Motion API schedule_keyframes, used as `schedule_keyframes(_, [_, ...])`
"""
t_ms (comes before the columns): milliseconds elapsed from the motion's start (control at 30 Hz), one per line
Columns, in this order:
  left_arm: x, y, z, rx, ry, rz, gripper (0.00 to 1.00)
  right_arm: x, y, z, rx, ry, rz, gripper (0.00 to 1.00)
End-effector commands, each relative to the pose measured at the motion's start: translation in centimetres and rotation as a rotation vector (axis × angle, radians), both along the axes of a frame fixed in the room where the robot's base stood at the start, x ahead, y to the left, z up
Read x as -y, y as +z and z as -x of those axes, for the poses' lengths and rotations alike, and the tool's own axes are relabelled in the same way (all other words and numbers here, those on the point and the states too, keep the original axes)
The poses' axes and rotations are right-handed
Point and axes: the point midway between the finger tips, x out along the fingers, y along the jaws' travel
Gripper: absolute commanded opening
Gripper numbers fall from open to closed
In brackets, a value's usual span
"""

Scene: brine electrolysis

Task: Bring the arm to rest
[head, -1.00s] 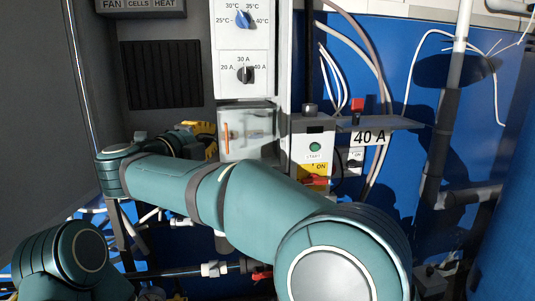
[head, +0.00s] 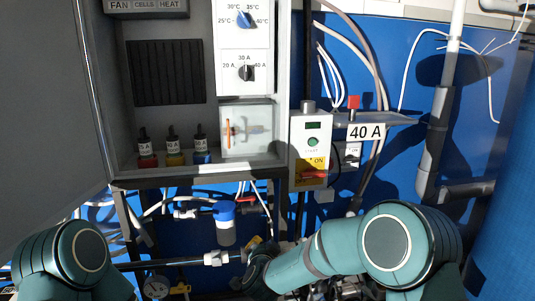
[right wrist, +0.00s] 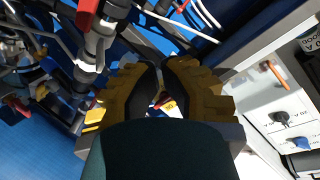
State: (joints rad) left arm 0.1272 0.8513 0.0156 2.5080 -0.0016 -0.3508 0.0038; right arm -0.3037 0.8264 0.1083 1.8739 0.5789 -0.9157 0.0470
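My right arm (head: 340,246) comes in from the lower right of the head view and reaches left, low in front of the rig. My right gripper shows in the right wrist view (right wrist: 160,72), with yellow finger links and dark fingers around a narrow gap. I see no object held, but cannot tell whether the tips meet. In the head view its end is low near the middle and mostly hidden. A part of my left arm (head: 70,258) shows at the lower left. My left gripper is not in view.
A blue-capped container (head: 226,225), pipes and hoses lie below.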

Motion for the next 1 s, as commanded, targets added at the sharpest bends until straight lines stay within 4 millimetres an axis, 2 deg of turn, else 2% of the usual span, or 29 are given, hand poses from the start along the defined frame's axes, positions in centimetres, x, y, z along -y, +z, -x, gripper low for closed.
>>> schedule_keyframes(33, [0.0, 0.0, 0.0, 0.0, 0.0, 0.0, 0.93, 1.5, -3.2, 1.3, -0.074, 0.04, 0.037, 0.0])
schedule_keyframes(167, [0.0, 0.0, 0.0, 0.0, 0.0, 0.0, 0.93, 4.3, -10.4, 6.0, -0.266, 0.165, 0.108, 0.0])
schedule_keyframes(200, [0.0, 0.0, 0.0, 0.0, 0.0, 0.0, 0.93, 5.2, -12.4, 7.7, -0.326, 0.202, 0.125, 0.0])
schedule_keyframes(267, [0.0, 0.0, 0.0, 0.0, 0.0, 0.0, 0.93, 6.4, -15.1, 10.6, -0.417, 0.258, 0.144, 0.0])
schedule_keyframes(300, [0.0, 0.0, 0.0, 0.0, 0.0, 0.0, 0.93, 7.2, -16.8, 12.6, -0.479, 0.296, 0.154, 0.0])
schedule_keyframes(433, [0.0, 0.0, 0.0, 0.0, 0.0, 0.0, 0.93, 9.4, -21.1, 20.0, -0.673, 0.419, 0.166, 0.0])
schedule_keyframes(500, [0.0, 0.0, 0.0, 0.0, 0.0, 0.0, 0.93, 10.3, -22.6, 23.8, -0.767, 0.479, 0.162, 0.0])
schedule_keyframes(600, [0.0, 0.0, 0.0, 0.0, 0.0, 0.0, 0.93, 11.2, -23.8, 28.4, -0.871, 0.552, 0.15, 0.0])
schedule_keyframes(700, [0.0, 0.0, 0.0, 0.0, 0.0, 0.0, 0.93, 11.6, -24.3, 31.5, -0.938, 0.602, 0.139, 0.0])
schedule_keyframes(833, [0.0, 0.0, 0.0, 0.0, 0.0, 0.0, 0.93, 11.9, -24.5, 33.3, -0.976, 0.632, 0.131, 0.0])
schedule_keyframes(1000, [0.0, 0.0, 0.0, 0.0, 0.0, 0.0, 0.93, 11.9, -24.5, 33.3, -0.976, 0.632, 0.131, 0.0])
